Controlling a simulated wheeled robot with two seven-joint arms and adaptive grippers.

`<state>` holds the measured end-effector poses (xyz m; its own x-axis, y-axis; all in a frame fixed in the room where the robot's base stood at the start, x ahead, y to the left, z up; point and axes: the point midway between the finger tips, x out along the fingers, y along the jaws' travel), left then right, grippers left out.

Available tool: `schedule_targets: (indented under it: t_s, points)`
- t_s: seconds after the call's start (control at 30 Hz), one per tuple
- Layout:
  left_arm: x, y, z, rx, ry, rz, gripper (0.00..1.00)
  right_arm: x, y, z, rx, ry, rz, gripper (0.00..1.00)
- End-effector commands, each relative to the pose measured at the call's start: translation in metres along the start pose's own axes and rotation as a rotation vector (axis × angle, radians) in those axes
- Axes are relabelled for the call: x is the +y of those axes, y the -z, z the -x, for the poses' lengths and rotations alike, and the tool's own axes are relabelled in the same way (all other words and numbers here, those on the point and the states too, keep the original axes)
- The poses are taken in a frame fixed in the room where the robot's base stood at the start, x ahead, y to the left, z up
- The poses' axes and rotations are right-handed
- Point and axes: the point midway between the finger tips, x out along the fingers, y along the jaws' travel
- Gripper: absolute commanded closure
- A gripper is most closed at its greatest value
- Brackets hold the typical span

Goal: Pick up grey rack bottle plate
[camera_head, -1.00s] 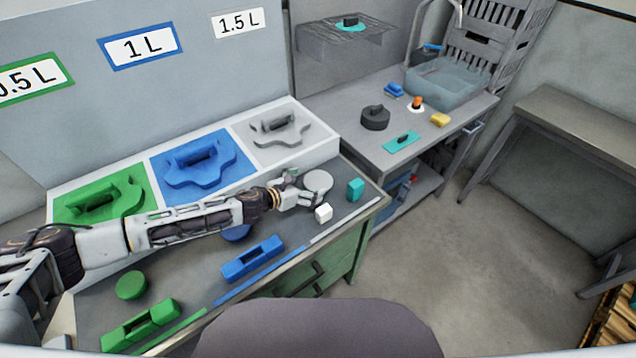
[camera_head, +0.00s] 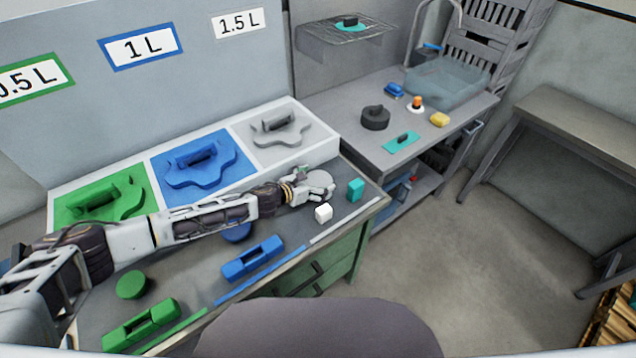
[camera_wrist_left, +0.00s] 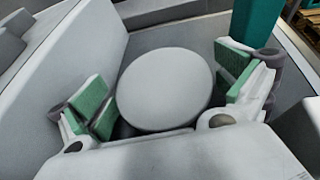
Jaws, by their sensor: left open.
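A light grey round plate (camera_head: 319,178) lies on the near counter, partly hidden by my left gripper (camera_head: 318,188). In the left wrist view, the round plate (camera_wrist_left: 165,90) sits between the open fingers of my left gripper (camera_wrist_left: 163,92), whose green pads stand on either side of it. The pads do not clearly touch it. A grey shaped piece with a handle (camera_head: 282,128) rests in the grey section of the rack (camera_head: 318,153), behind the gripper. My right gripper is not in view.
Blue (camera_head: 252,258) and green (camera_head: 142,325) handled blocks lie along the counter's front. A side counter (camera_head: 455,130) holds a dark round weight (camera_head: 375,118).

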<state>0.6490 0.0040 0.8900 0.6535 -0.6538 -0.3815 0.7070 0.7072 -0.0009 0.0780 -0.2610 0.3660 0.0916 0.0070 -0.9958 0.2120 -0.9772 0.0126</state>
Motion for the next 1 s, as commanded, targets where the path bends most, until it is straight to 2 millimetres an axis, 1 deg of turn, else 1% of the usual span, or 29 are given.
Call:
schedule_targets:
  t_s: [0.1, 0.2, 0.63, 0.67, 0.93, 0.97, 1.0]
  points:
    - [-0.0004, -0.0001, -0.0057, 0.0, 0.0, 0.001, 0.0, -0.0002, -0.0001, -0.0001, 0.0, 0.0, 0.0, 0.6]
    - [0.0, 0.0002, -0.0073, 0.0, -0.001, 0.001, 0.0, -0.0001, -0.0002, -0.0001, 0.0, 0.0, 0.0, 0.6]
    - [0.0001, 0.0002, -0.0072, 0.0, -0.001, 0.0, 0.0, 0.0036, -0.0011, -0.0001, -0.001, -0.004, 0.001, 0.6]
    - [0.0001, 0.0002, -0.0072, 0.0, -0.001, 0.0, 0.01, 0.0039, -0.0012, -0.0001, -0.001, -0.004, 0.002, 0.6]
    - [0.0002, 0.0002, -0.0072, 0.0, -0.001, 0.0, 0.36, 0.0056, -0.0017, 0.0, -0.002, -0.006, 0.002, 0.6]
    - [0.0002, 0.0002, -0.0072, 0.0, -0.001, 0.0, 0.39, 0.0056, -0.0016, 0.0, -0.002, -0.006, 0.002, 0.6]
    - [0.0002, -0.0003, -0.0072, -0.001, -0.001, 0.0, 0.39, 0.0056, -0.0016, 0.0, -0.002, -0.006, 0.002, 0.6]
